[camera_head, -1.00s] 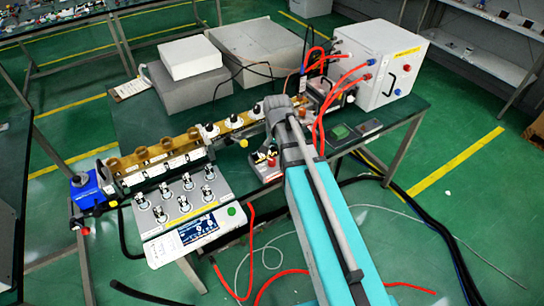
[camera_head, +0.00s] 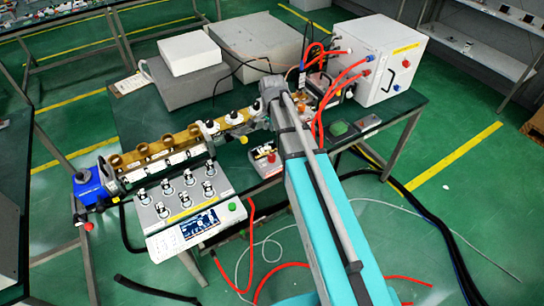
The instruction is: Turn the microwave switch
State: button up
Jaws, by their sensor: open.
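The microwave bench (camera_head: 160,145) is a brass-coloured waveguide line running across the green table, with several dark knobs with white tops along it. One such knob (camera_head: 210,128) stands left of my wrist. Which part is the microwave switch is not clear. A blue unit (camera_head: 90,188) sits at the line's left end. My grey wrist is over the line's right part. My gripper (camera_head: 258,116) shows only as a small part beside the wrist, near the waveguide, and looks open. Its fingertips are mostly hidden, and I cannot tell whether they touch anything.
A control box (camera_head: 182,205) with a display and several knobs lies in front of the line. A white cabinet (camera_head: 378,55) with red cables stands at the back right. Grey boxes (camera_head: 255,42) fill the back. A small red device (camera_head: 266,160) is close to my arm.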

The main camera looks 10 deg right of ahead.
aim_at(272, 155)
jog(key=shift+f+b, duration=6.7)
jog(key=shift+f, duration=0.1)
grip_shut()
